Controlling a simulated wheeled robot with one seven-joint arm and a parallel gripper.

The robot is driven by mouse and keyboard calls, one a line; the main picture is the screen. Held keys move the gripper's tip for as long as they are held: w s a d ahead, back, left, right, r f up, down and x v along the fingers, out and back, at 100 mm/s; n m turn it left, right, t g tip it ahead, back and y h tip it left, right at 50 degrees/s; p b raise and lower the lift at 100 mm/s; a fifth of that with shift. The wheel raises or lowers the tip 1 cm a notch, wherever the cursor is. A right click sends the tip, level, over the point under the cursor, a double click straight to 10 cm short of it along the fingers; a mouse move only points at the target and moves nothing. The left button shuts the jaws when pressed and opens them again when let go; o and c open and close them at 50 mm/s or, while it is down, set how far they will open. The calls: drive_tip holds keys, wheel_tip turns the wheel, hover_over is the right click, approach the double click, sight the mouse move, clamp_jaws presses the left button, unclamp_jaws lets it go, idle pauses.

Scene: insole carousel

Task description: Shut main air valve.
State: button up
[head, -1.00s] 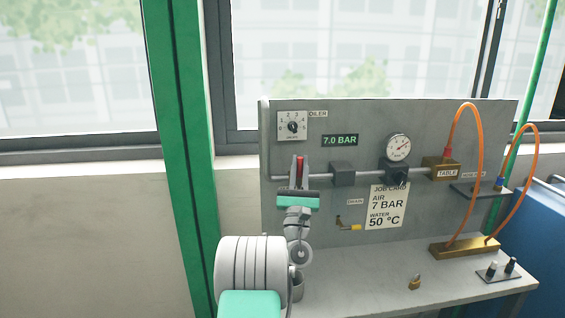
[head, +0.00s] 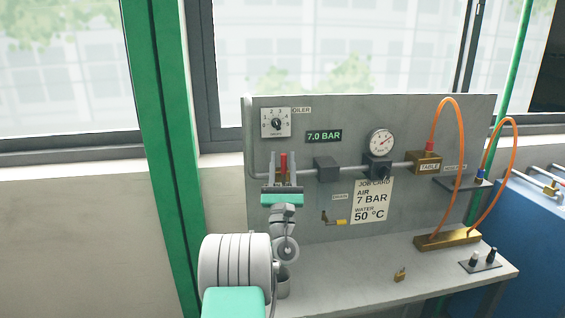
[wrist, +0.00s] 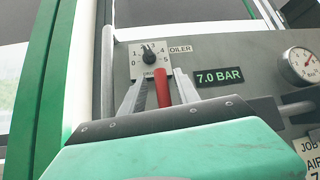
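The main air valve's red handle (head: 283,163) stands upright over the pipe at the left of the grey panel; it also shows in the wrist view (wrist: 163,88). My gripper (head: 283,172) is in front of it, with one finger on each side of the handle. In the wrist view my gripper (wrist: 158,90) is open, with a clear gap on the left of the handle and a narrower one on the right. The valve body is hidden behind my gripper. The green pressure display (head: 324,136) reads 7.0 BAR.
A round gauge (head: 382,142), a job card (head: 371,203) and a yellow-handled drain valve (head: 341,222) are to the right. Orange hoses (head: 459,130) loop at the far right. A small brass padlock-like piece (head: 400,274) lies on the bench (head: 345,285).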

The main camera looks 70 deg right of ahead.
drive_tip(key=shift+s+a+f+b, duration=0.1)
drive_tip(key=shift+a+f+b, duration=0.05)
drive_tip(key=shift+f+b, duration=0.2)
drive_tip(key=b+v, duration=0.6)
drive_tip(key=v, duration=0.1)
drive_tip(key=shift+t+b, duration=0.3)
drive_tip(key=shift+a, duration=0.1)
